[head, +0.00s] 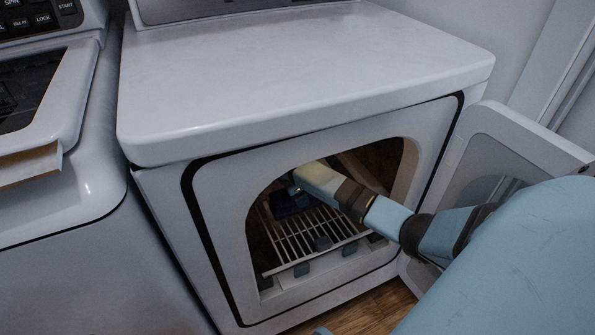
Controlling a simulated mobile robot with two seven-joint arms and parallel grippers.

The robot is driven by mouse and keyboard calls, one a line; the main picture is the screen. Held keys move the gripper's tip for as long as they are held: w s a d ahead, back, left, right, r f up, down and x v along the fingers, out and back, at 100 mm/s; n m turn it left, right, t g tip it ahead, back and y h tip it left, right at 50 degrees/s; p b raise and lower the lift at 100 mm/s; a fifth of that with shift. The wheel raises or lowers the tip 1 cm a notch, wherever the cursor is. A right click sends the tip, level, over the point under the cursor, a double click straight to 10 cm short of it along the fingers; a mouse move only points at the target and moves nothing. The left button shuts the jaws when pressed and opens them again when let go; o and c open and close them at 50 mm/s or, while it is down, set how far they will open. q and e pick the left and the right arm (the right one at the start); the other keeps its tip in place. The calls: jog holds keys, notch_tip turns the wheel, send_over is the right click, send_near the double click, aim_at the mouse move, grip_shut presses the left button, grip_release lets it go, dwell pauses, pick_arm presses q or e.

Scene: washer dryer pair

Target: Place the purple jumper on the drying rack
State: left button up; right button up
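The drying rack (318,232) is a set of pale parallel bars inside the open dryer, low in the drum opening. My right arm comes in from the right through the doorway, and its end, with the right gripper (294,192), is over the back left of the rack. A small dark blue-purple patch (287,204) shows just below the arm's end at the rack's back left. It may be the purple jumper or part of the gripper; I cannot tell which. The fingers are too dark and small to read. My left gripper is out of view.
The white dryer (300,75) has a bare flat top. Its door (480,165) stands open to the right. A white washer (60,220) stands at the left, with an open lid area.

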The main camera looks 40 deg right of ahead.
jog(key=o, duration=1.2)
jog(key=p+v, duration=0.3)
jog(key=v, duration=0.3)
jog(key=shift+d+r, duration=0.1)
jog(key=shift+r, duration=0.05)
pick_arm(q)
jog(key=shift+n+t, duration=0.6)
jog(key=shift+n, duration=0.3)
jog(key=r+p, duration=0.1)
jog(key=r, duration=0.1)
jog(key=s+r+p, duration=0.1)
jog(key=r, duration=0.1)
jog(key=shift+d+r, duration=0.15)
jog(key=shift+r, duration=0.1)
pick_arm(e)
jog(key=v, duration=0.6)
